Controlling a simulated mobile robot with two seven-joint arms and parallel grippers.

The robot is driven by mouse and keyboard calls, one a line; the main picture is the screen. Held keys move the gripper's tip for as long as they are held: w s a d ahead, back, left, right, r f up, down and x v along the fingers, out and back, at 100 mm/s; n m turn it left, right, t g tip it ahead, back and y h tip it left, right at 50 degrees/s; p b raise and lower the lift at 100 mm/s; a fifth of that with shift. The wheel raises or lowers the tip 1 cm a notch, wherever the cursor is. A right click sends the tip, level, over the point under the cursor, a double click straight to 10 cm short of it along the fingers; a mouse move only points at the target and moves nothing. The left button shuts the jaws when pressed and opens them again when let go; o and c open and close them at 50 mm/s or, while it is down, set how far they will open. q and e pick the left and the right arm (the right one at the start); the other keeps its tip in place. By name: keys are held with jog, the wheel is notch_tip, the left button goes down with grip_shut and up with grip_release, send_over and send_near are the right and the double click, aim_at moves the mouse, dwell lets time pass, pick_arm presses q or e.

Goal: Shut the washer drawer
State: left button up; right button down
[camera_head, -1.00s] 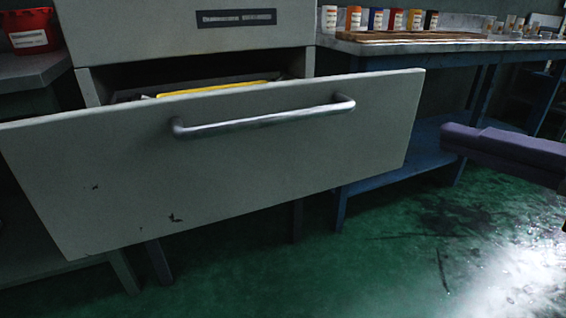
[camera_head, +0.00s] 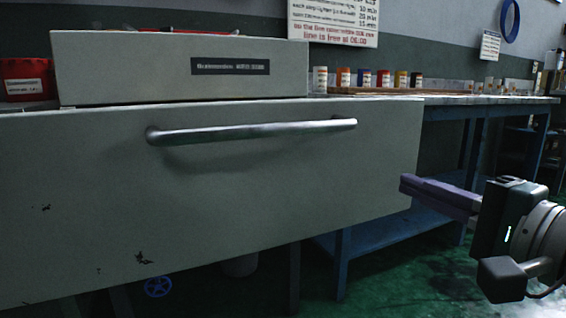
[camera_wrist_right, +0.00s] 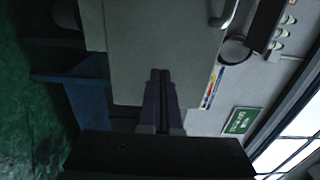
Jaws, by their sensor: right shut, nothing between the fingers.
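The washer drawer (camera_head: 240,195) has a broad pale grey front with a few dark chips and a metal bar handle (camera_head: 250,131). It stands out in front of the washer body (camera_head: 120,65), which carries a dark label. The drawer's inside is hidden behind its front. My right gripper (camera_head: 405,184) is shut and empty, its purple fingers near the drawer front's right edge, below handle height. In the right wrist view the shut fingers (camera_wrist_right: 160,75) point at the pale drawer front (camera_wrist_right: 150,35); I cannot tell whether they touch it. My left gripper is not in view.
A blue bench (camera_head: 460,150) with several small coloured bottles (camera_head: 365,78) stands behind to the right. A red container (camera_head: 25,80) is at the far left. A notice (camera_head: 333,20) hangs on the wall. Green floor (camera_head: 400,285) shows clear at the lower right.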

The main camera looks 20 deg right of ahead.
aim_at(368, 170)
pick_arm(q)
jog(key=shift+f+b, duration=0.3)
jog(key=shift+b, duration=0.05)
pick_arm(e)
jog(key=shift+w+a, duration=0.15)
jog(key=shift+w, duration=3.05)
